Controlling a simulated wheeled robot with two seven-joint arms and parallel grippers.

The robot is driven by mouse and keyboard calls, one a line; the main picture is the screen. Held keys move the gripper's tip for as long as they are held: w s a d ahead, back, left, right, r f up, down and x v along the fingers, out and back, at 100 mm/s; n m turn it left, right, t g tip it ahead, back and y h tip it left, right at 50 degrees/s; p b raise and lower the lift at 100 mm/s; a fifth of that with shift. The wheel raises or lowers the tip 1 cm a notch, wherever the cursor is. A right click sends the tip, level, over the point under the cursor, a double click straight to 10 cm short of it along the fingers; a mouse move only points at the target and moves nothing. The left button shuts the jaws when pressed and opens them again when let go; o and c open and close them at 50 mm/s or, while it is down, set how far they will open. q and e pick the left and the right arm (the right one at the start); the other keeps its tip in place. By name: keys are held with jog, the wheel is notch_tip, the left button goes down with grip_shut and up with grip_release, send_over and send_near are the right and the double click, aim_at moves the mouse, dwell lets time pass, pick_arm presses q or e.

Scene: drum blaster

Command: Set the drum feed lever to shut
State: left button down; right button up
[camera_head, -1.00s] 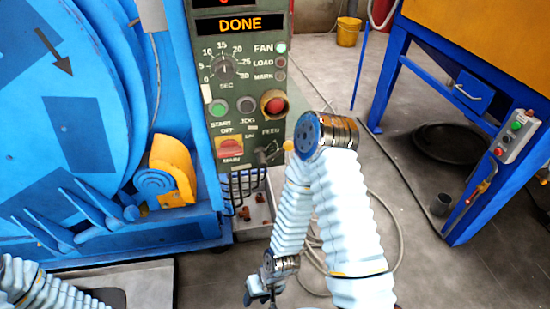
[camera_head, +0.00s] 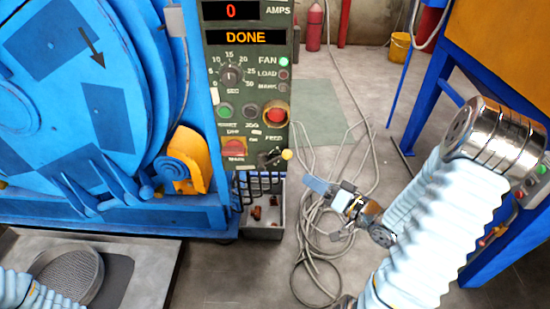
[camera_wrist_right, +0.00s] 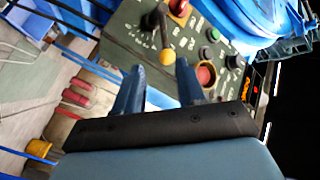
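The feed lever (camera_head: 271,159) is at the lower right of the green control panel (camera_head: 249,100), near the FEED label. Its yellow knob (camera_head: 287,154) points right and slightly up in the head view. My right gripper (camera_head: 327,209) is open and empty, right of and below the lever, apart from it. In the right wrist view, the knob (camera_wrist_right: 166,57) appears between and beyond the two blue fingertips of my right gripper (camera_wrist_right: 159,68). My left arm shows only at the lower left corner; its gripper is out of view.
The blue drum machine (camera_head: 75,100) stands left of the panel. A grey bin (camera_head: 262,222) sits below the panel. Cables (camera_head: 325,240) lie looped on the floor under my right gripper. A blue-framed orange cabinet (camera_head: 505,50) stands at right. Floor between panel and cabinet is mostly open.

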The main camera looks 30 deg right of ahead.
aim_at(279, 158)
jog(key=x, duration=0.9)
jog(key=r+p+x, duration=0.1)
jog(key=x, duration=0.3)
jog(key=shift+w+a, duration=0.15)
jog(key=shift+a, duration=0.05)
jog(key=c, duration=0.7)
grip_shut()
jog(key=shift+d, duration=0.1)
